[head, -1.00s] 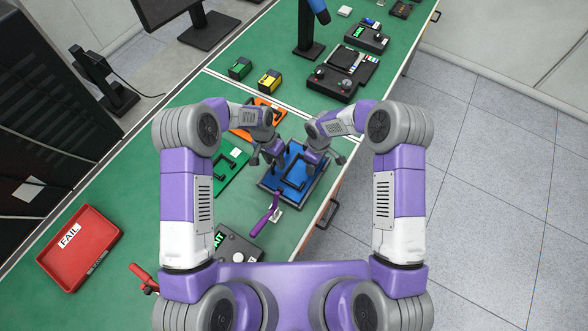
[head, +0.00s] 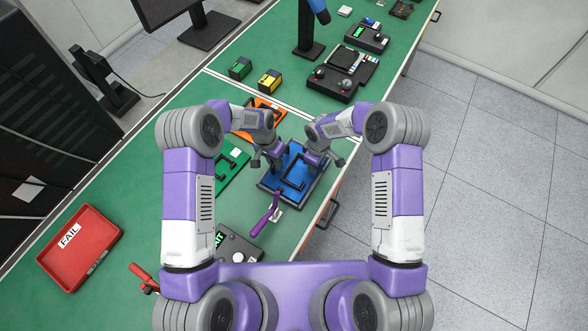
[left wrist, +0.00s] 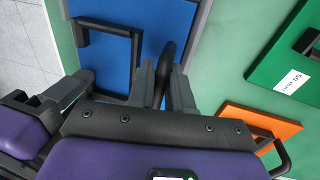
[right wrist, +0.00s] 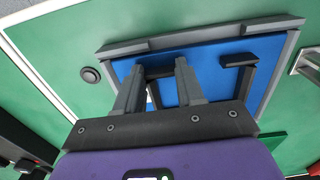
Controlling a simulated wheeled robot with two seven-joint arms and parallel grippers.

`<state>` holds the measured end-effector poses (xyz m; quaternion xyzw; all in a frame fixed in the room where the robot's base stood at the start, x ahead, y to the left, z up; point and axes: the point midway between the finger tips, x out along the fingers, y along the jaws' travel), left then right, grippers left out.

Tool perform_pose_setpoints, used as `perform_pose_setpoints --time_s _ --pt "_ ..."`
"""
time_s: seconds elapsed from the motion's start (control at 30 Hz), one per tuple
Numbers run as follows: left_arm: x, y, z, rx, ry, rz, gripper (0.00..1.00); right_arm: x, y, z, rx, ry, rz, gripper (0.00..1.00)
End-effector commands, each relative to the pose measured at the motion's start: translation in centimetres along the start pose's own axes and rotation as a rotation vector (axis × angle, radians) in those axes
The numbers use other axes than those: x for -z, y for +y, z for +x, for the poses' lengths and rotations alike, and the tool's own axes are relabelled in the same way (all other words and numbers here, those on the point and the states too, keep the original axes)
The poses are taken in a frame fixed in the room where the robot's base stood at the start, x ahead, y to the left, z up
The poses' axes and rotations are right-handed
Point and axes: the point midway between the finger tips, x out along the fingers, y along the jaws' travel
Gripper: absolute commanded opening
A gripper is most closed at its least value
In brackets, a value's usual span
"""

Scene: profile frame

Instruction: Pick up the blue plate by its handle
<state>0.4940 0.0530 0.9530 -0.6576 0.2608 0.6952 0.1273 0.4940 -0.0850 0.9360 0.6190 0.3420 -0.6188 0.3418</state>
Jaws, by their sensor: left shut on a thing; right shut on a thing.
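The blue plate (head: 276,180) has a grey frame and dark handles, and it is at the bench's right edge in the head view. It also shows in the left wrist view (left wrist: 150,25) and the right wrist view (right wrist: 208,75). My left gripper (left wrist: 165,88) is shut on a black curved handle (left wrist: 178,48) at the plate's edge. My right gripper (right wrist: 158,85) is shut on a dark handle piece (right wrist: 157,71) over the blue surface. An angular black bracket (left wrist: 108,28) stands on the plate. The wrists partly cover the plate. I cannot tell whether it is raised.
A green plate (head: 232,172) and an orange plate (head: 266,103) lie close to the left and behind. A purple-handled tool (head: 264,214) lies in front. A red tray (head: 84,272) is at far left. The bench edge is close on the right.

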Motion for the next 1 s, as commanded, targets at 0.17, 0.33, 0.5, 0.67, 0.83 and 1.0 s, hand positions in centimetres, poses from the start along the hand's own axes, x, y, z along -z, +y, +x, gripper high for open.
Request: perform_pose_setpoints --time_s 0.17,0.33,0.5,0.67,0.83,1.0 --pt "-0.1 -0.1 0.0 0.001 -0.002 -0.001 0.00 0.0 0.0 0.0 -0.001 0.000 0.000 0.00" --pt "0.0 -0.1 -0.1 0.001 -0.001 -0.001 0.00 0.0 0.1 -0.2 -0.002 0.001 0.000 0.00" --pt "-0.1 0.0 -0.7 0.001 -0.001 -0.002 0.00 0.0 0.1 -0.7 -0.002 0.000 0.000 0.00" --pt "-0.1 0.2 -1.8 0.001 -0.001 -0.002 0.00 0.0 0.1 -1.8 -0.002 0.000 0.000 0.00" --pt "-0.1 0.5 -3.2 0.001 -0.001 -0.002 0.00 0.0 0.1 -3.3 -0.002 0.000 0.000 0.00" --pt "-0.1 0.8 -4.5 0.002 -0.001 -0.002 0.00 0.0 0.1 -4.7 -0.002 0.000 0.000 0.00"
